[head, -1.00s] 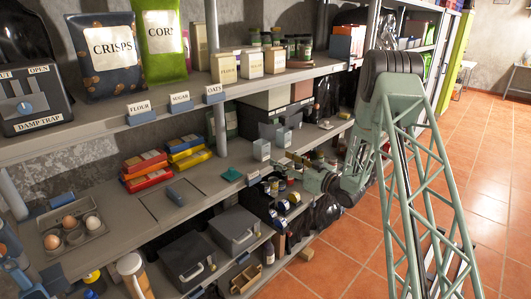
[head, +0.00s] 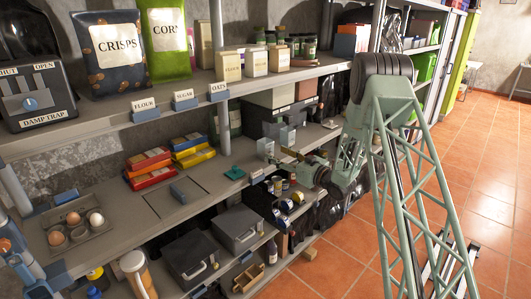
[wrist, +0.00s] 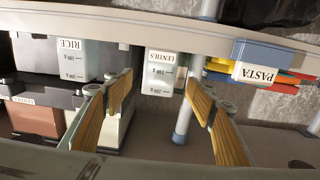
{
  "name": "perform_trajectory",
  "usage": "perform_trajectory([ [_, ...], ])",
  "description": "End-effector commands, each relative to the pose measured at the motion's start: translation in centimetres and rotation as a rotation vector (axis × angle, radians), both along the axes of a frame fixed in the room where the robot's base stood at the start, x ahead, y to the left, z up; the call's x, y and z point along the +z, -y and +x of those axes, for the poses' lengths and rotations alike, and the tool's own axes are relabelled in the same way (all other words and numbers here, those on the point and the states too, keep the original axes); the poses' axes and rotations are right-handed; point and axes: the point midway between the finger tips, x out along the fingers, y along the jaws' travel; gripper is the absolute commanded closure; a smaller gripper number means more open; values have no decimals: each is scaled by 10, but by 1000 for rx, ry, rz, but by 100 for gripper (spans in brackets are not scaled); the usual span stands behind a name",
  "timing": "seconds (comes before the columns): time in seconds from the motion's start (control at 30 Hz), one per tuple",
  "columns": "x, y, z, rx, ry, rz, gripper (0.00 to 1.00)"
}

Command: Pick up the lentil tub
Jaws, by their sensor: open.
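The lentil tub (wrist: 160,72) is a pale box with a LENTILS label and gram marks, upside down in the wrist view. It stands between and beyond the two wooden-faced fingers of my gripper (wrist: 160,84), apart from them as far as I can tell. The fingers are open and empty. In the head view the lentil tub (head: 265,147) appears to be the nearer grey-white box on the middle shelf. My gripper (head: 287,158) is beside it, on the aisle side, with its fingers partly hard to make out.
A similar rice tub (wrist: 68,58) stands close beside the lentil tub. A shelf post (wrist: 185,120) is on the other side. Pasta packs (head: 150,165) and a teal item (head: 235,173) lie on the same shelf. The upper shelf edge (head: 180,105) is above. Floor at right is mostly clear.

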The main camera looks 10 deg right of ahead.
Motion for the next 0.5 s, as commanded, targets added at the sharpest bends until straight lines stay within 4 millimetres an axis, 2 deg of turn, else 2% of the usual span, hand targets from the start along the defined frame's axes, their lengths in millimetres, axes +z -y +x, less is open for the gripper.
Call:
perform_trajectory([
  [0.2, 0, -13, 20, 1, 0, 0, 49],
  [0.5, 0, -16, 26, 0, -1, 1, 49],
])
